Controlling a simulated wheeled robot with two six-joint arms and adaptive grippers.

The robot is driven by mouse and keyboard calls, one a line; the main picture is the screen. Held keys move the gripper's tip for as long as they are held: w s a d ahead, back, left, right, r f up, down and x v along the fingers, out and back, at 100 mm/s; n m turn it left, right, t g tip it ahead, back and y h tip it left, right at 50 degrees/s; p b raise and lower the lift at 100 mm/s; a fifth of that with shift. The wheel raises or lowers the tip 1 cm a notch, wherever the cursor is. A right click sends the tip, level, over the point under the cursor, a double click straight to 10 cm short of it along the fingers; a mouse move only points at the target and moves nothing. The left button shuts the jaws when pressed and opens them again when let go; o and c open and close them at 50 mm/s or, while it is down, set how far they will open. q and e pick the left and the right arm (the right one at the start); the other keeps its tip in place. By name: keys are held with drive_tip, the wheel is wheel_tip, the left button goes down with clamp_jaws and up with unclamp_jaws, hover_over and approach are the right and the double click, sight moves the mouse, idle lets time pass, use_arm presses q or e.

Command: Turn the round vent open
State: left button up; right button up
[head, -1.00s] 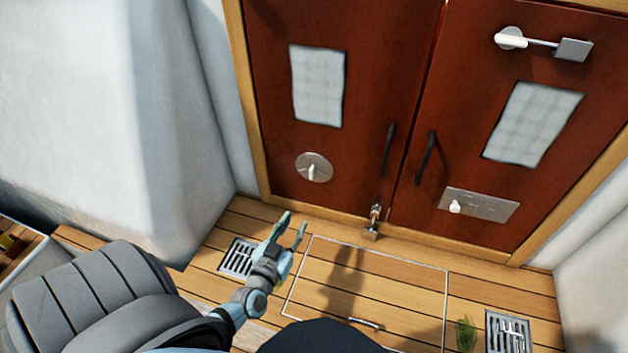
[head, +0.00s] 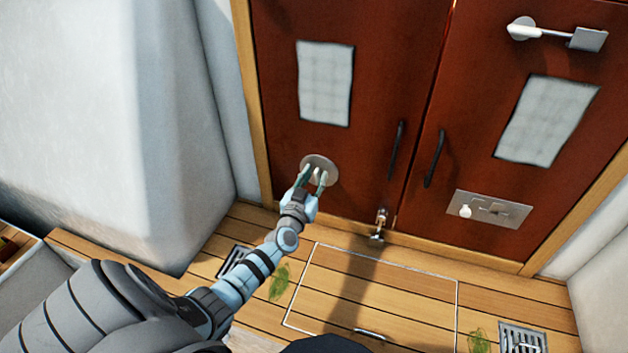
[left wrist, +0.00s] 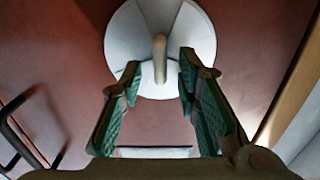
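The round vent (head: 320,163) is a grey metal disc low on the left red-brown door. In the left wrist view the vent (left wrist: 190,45) has a raised upright bar (left wrist: 160,58) at its middle and two pale grey tones on its face. My left gripper (head: 314,172) is in front of the vent. In the left wrist view its green-padded fingertips (left wrist: 160,80) are apart, one on each side of the bar's lower end, with gaps showing on both sides. Whether the tips touch the disc I cannot tell. My right gripper is not in view.
A black handle (head: 396,149) stands right of the vent, with a second handle (head: 434,158) on the other door. A metal latch (head: 379,224) is at the doors' foot. A pale wall (head: 110,120) lies left. A framed hatch (head: 365,300) is in the deck.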

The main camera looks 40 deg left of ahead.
use_arm(q)
clamp_jaws()
drive_tip(key=shift+n, duration=0.3)
drive_tip(key=n, duration=0.3)
drive_tip(key=shift+s+a+n, duration=0.15)
drive_tip(key=shift+a+n, duration=0.05)
drive_tip(key=shift+n, duration=0.2)
drive_tip(key=shift+a+f+n, duration=0.15)
drive_tip(key=shift+n, duration=2.15)
unclamp_jaws()
